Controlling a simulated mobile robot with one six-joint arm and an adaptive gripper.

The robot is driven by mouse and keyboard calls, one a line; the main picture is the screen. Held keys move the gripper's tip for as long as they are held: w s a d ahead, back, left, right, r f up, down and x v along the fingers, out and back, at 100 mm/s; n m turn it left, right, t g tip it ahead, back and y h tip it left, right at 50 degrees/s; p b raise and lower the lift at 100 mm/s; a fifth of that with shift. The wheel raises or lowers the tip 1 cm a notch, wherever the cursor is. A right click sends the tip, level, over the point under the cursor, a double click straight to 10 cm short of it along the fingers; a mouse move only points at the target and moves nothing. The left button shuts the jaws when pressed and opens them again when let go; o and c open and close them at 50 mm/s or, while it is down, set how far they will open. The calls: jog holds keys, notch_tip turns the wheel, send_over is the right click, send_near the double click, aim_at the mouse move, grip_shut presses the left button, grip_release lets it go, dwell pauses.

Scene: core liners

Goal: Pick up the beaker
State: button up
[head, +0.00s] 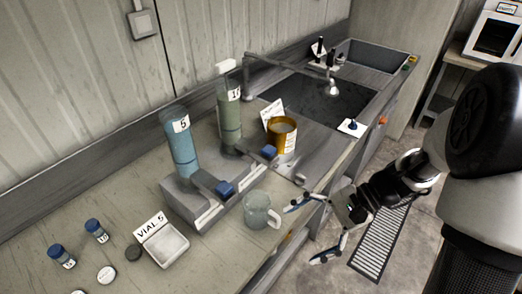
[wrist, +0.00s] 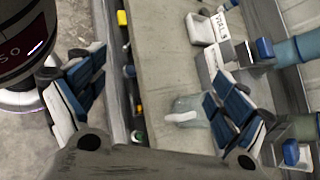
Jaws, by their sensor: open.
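The beaker (head: 257,211) is a clear glass cup with a pale handle, upright on the worktop near its front edge, handle facing right. My gripper (head: 313,228) is open and empty to the right of the beaker, by the counter's front edge. One finger reaches close to the handle; I cannot tell if it touches. In the wrist view the beaker (wrist: 185,112) shows between the fingers of my gripper (wrist: 155,78), close to the right finger, which hides part of it. The left finger is over the floor side.
A grey stand holds a blue cylinder (head: 182,150) and a green cylinder (head: 229,116) behind the beaker. An amber jar (head: 282,137) stands near the sink (head: 315,103). A white tray (head: 163,245), its "VIAL 5" label and small vials (head: 61,256) sit at left.

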jog(key=shift+o, duration=0.2)
jog(key=w+d+f+m+t+y+p, duration=0.2)
jog(key=w+f+m+t+y+p, duration=0.1)
jog(key=w+f+m+y, duration=0.1)
jog(key=shift+w+m+y, duration=0.3)
jog(key=shift+w+m, duration=0.25)
jog(key=shift+m, duration=0.25)
jog(key=m+t+y+p, duration=0.1)
jog(key=m+t+p, duration=0.2)
jog(key=m+t, duration=0.35)
send_near(271, 211)
jog(key=x, duration=0.5)
jog(key=f+x, duration=0.1)
jog(key=x, duration=0.2)
jog(key=shift+w+b, duration=0.35)
jog(key=shift+b, duration=0.05)
jog(key=shift+w+x, duration=0.15)
jog(key=shift+x, duration=1.3)
jog(key=shift+w+x, duration=0.1)
jog(key=shift+x, duration=1.4)
jog(key=shift+d, duration=0.2)
jog(key=c, duration=1.2)
jog(key=shift+o, duration=0.2)
jog(key=shift+r, duration=0.1)
